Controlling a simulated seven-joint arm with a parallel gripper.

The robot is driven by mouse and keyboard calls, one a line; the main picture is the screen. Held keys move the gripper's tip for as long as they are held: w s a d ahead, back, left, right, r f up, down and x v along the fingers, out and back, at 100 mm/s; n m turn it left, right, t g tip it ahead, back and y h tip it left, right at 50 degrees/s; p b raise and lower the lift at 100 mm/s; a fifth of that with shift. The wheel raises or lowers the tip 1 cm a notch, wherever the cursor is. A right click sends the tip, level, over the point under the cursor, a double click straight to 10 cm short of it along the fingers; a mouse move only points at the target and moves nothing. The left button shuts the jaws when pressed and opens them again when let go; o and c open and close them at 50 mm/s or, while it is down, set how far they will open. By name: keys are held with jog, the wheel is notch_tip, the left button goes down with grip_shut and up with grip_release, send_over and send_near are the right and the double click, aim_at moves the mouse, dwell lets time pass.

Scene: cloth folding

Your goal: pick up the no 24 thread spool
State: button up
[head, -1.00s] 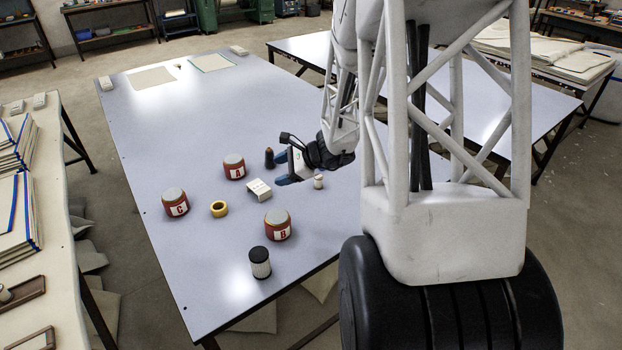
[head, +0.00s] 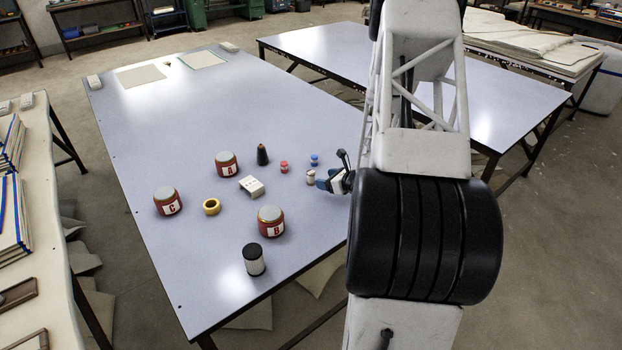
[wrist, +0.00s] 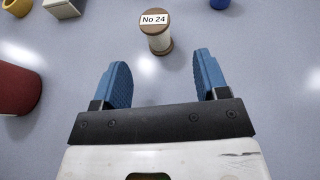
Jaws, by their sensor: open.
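The No 24 thread spool (wrist: 157,38) stands upright in the wrist view, brown-topped with pale thread and a white "No 24" label. It lies just ahead of my gripper (wrist: 160,78), midway between the lines of its two blue fingers, which are apart with nothing between them. In the head view a small pale spool (head: 310,177) stands on the table just left of my gripper (head: 325,183). It appears to be the same spool; its label is too small to read there. The fingers and the spool seem not to touch.
On the table (head: 310,115) stand a red spool (head: 284,167), a blue spool (head: 314,160), a dark cone (head: 262,155), a white box (head: 251,186), yellow tape (head: 211,207), a black-topped cylinder (head: 253,259) and red jars A (head: 226,163), B (head: 270,221) and C (head: 167,201). Free table lies behind them.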

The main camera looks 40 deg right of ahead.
aim_at(311, 176)
jog(key=shift+x, duration=1.35)
jog(key=shift+x, duration=2.6)
jog(key=shift+a+r, duration=0.1)
jog(key=shift+a, duration=0.05)
jog(key=c, duration=1)
jog(key=shift+r, duration=0.15)
